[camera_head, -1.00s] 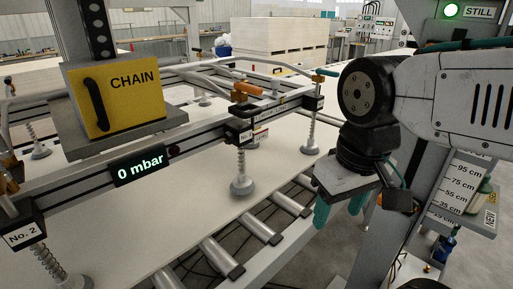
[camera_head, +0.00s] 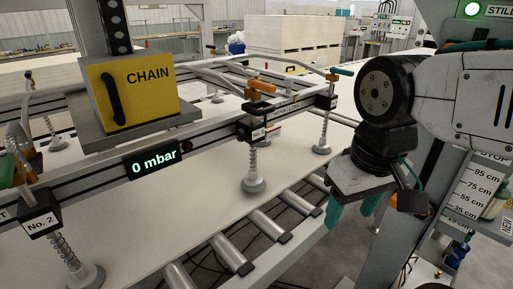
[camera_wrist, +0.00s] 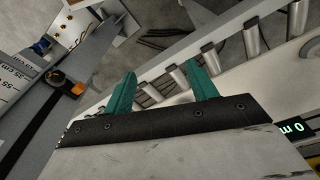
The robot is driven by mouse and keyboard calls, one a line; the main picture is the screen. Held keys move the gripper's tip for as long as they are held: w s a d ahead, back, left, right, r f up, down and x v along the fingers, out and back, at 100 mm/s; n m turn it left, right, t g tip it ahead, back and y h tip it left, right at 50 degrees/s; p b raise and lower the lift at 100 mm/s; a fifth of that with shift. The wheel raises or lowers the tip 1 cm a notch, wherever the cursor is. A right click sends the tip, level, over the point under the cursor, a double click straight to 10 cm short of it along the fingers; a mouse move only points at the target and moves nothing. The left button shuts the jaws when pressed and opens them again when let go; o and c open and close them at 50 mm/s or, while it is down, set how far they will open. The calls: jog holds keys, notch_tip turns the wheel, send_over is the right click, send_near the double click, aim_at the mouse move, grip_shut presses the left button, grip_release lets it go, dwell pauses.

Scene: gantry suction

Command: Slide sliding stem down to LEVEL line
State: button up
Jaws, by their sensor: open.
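Several upright spring-wrapped stems with grey suction cups hang from the gantry frame. One stem (camera_head: 253,163) is at mid-frame, one (camera_head: 321,128) is farther right, and another (camera_head: 67,250) is under the "No. 2" block at lower left. My gripper (camera_head: 352,208) hangs to the right of the mid-frame stem, beyond the rollers, fingers down. In the wrist view its two teal fingers (camera_wrist: 160,72) are apart with nothing between them.
A gantry beam with a "0 mbar" display (camera_head: 152,161) and yellow CHAIN box (camera_head: 130,92) spans the left. A pale board (camera_head: 130,215) lies below, beside metal rollers (camera_head: 270,227). A column with a cm scale (camera_head: 478,188) stands right of my gripper.

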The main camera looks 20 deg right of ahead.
jog(key=c, duration=0.5)
jog(key=shift+d+f, duration=0.2)
jog(key=shift+d, duration=0.1)
jog(key=shift+c, duration=0.8)
jog(key=m+t+y, duration=1)
jog(key=y, duration=0.1)
send_near(270, 111)
jog(key=r+x, duration=0.1)
jog(key=x, duration=1)
jog(key=shift+a+f, duration=0.1)
jog(key=shift+f, duration=0.35)
